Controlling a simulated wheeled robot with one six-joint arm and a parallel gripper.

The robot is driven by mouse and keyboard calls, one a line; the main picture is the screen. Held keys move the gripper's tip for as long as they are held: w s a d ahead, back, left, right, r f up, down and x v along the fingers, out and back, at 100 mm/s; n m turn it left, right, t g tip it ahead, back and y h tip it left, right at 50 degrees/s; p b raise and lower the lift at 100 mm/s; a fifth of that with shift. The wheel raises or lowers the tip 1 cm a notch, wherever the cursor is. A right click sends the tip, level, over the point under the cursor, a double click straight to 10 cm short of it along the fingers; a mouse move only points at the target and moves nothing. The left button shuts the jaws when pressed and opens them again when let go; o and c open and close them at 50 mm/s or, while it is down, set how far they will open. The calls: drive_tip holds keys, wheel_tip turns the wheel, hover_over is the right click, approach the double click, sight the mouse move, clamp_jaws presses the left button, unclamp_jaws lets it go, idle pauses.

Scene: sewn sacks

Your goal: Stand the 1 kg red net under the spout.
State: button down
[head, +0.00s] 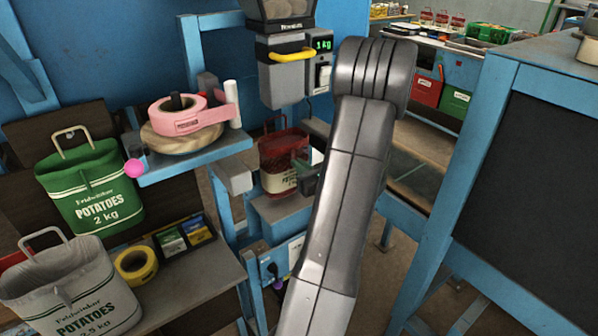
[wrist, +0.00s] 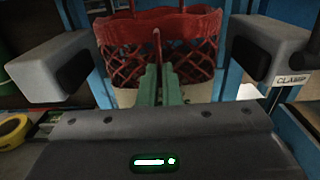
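The red net (head: 280,158), with a pale band low on it, is upright below the grey spout (head: 283,78), on or just above a grey ledge (head: 284,208). In the wrist view the red net (wrist: 190,50) is open at the top, between two grey clamp blocks with dark pads, the left one (wrist: 50,65) and the right one (wrist: 268,48). My gripper (wrist: 161,75) has its green fingers close together on a thin upright red strip at the near side of the net. The net's base is hidden in the wrist view, so I cannot tell whether it rests on the ledge.
The scale display (head: 320,44) reads 1 kg. A blue shelf (head: 190,165) with pink tape (head: 178,116) juts out to the left. A green 2 kg sack (head: 92,190) and a white 2.5 kg sack (head: 70,290) stand at left. A dark-panelled blue frame (head: 535,170) is at right.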

sight(293, 170)
drive_tip(key=f, duration=0.1)
drive_tip(key=f+p, duration=0.1)
drive_tip(key=f, duration=0.1)
drive_tip(key=shift+w+a+f, duration=0.15)
drive_tip(key=shift+w+f, duration=0.05)
drive_tip(key=shift+f, duration=0.05)
drive_tip(key=shift+f+b, duration=0.2)
drive_tip(key=shift+b, duration=0.1)
drive_tip(key=c, duration=1.6)
unclamp_jaws()
drive_tip(key=shift+r, duration=0.1)
